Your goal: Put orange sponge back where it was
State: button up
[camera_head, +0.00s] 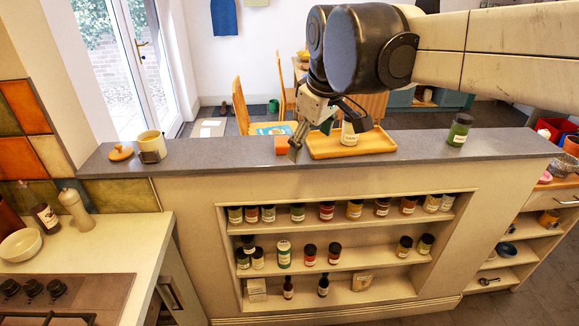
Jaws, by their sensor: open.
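The orange sponge (281,146) is a small orange block on the grey counter top of the half wall, left of the wooden tray (385,145). My gripper (326,138) hangs over the counter from the upper right, with its fingers spread and nothing seen between them. One finger reaches down just right of the sponge and partly covers it; I cannot tell whether they touch. The other finger is over the tray, in front of a pale-labelled jar (349,134) that stands on it.
A mug (151,143) and a wooden lid (121,153) stand at the counter's left. A green jar (459,130) stands at the right. The counter is clear between mug and sponge. Shelves of jars (327,211) lie below the counter. Chairs (240,107) are behind it.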

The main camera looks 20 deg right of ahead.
jog(key=s+f+m+t, duration=0.1)
jog(key=s+f+m, duration=0.2)
jog(key=s+f, duration=0.2)
jog(key=s+f+m+t, duration=0.2)
jog(key=s+f+m, duration=0.1)
jog(key=s, duration=0.7)
jog(key=shift+f, duration=0.85)
notch_tip(320, 180, down, 5)
jog(key=b, duration=0.4)
jog(key=shift+r+b, duration=0.2)
jog(key=shift+b, duration=0.1)
